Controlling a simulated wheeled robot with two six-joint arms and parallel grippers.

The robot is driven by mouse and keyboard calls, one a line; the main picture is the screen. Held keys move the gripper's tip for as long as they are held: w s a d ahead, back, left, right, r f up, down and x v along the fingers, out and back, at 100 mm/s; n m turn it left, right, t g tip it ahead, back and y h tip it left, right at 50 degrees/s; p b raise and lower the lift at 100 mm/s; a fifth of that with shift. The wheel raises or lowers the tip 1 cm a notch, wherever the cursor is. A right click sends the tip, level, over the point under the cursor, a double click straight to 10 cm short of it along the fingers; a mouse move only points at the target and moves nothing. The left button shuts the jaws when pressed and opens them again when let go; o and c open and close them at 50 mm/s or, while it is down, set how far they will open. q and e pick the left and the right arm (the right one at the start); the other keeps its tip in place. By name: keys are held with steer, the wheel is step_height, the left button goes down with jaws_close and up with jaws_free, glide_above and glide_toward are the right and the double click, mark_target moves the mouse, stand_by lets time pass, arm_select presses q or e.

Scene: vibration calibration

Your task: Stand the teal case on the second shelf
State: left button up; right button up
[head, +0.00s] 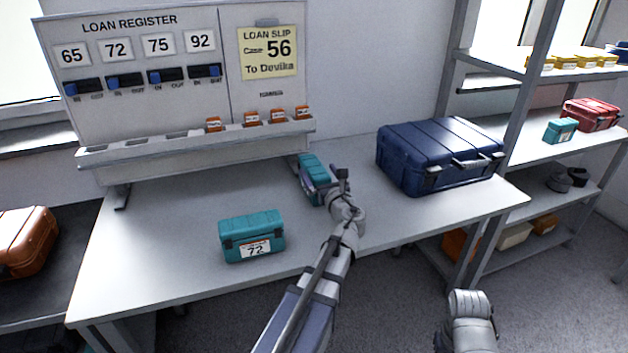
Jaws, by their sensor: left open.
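A teal case with a 72 label (252,236) stands on the table toward the front. A second teal case (313,168) stands farther back, below the register board, partly hidden by my left gripper. My left gripper (323,186) is open at that second case's near right side; whether it touches the case I cannot tell. A small teal case (559,131) stands on a rack shelf (540,150), beside a red case (592,115). Part of my right arm shows at the bottom right, but its gripper does not.
A large navy case (438,155) stands at the table's right (160,255). The loan register board (150,80) has a slip reading 56 (268,52) and orange tags in its ledge. An orange-brown case (25,243) is at far left. The rack's upright (520,90) is close by.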

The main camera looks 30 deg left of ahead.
mark_target(314, 165)
arm_select(q)
steer(key=x, duration=0.4)
steer(key=shift+w+a+f, duration=0.1)
steer(key=shift+w+a, duration=0.05)
steer(key=shift+a, duration=0.1)
steer(key=shift+c, duration=0.4)
jaws_close()
